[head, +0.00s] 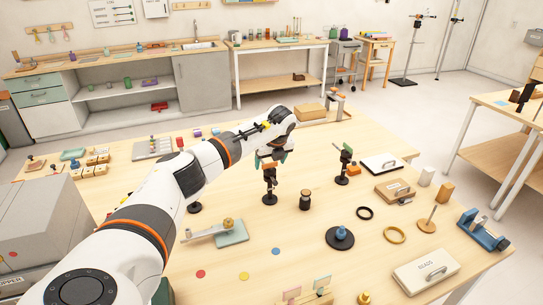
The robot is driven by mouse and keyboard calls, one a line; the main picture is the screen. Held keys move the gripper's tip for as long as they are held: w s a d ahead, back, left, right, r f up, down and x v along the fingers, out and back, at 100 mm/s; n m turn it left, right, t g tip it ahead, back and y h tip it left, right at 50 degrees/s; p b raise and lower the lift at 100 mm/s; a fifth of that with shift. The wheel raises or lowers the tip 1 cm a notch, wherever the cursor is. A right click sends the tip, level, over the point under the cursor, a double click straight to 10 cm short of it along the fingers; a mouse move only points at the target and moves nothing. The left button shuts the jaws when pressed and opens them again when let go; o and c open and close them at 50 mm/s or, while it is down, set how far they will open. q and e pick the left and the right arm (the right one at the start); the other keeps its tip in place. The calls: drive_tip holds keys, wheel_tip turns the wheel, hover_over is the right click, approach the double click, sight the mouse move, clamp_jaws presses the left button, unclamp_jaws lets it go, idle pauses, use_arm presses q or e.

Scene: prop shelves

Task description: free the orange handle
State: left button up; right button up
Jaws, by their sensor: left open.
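The orange handle (269,166) sits at the top of a dark clamp stand (270,184) near the middle of the table. My left gripper (272,157) points down right over it, with its fingertips open around or just above the handle. The picture is too small to tell whether they touch it. The gripper hides part of the handle. My right gripper is not in view.
A dark jar (305,200) stands close to the right of the clamp stand.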

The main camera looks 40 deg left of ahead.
use_arm(q)
drive_tip(key=b+v, duration=0.3)
drive_tip(key=v, duration=0.9)
